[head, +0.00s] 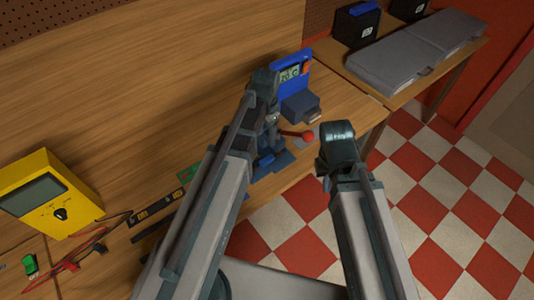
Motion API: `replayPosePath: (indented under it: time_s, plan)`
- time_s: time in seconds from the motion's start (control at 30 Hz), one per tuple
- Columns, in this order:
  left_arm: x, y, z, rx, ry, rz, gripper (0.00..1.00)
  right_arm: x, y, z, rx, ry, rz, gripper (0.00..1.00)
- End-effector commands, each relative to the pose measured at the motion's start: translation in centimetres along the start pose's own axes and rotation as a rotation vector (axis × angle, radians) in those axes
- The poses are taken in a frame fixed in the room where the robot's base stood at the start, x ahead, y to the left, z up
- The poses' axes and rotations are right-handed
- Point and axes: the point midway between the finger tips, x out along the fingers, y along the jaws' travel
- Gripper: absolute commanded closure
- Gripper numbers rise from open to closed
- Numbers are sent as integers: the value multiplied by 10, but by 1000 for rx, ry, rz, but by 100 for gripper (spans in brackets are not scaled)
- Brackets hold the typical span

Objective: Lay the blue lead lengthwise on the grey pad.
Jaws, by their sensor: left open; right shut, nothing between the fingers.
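My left gripper (268,112) is at the far end of the arm that reaches in over the workbench. It is open, above and beside a blue-grey clamp-like tool with a red knob (308,135). My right gripper (337,142) is shut and empty, to the right of the bench's front edge, over the floor. I cannot make out the blue lead. I cannot clearly identify the grey pad either; my arms hide part of the bench.
A yellow meter (50,194) stands at the left with red and black leads (72,262) near it. A blue device with a display (290,74) stands at the back. A grey case (415,50) lies on another table at the upper right.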

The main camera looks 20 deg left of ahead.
Motion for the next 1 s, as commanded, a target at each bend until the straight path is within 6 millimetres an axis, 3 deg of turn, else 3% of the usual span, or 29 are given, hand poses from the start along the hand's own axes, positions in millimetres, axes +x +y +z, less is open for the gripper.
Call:
replayPosePath:
  time_s: [0.27,0.8,1.0]
  plan:
    - [15,0,0,0,2,1,32,15,-1,-1,-2,0,0,100]
    - [85,0,0,1,3,1,32,84,-8,-5,-10,0,2,100]
    - [88,0,0,1,3,1,32,87,-8,-5,-10,0,2,100]
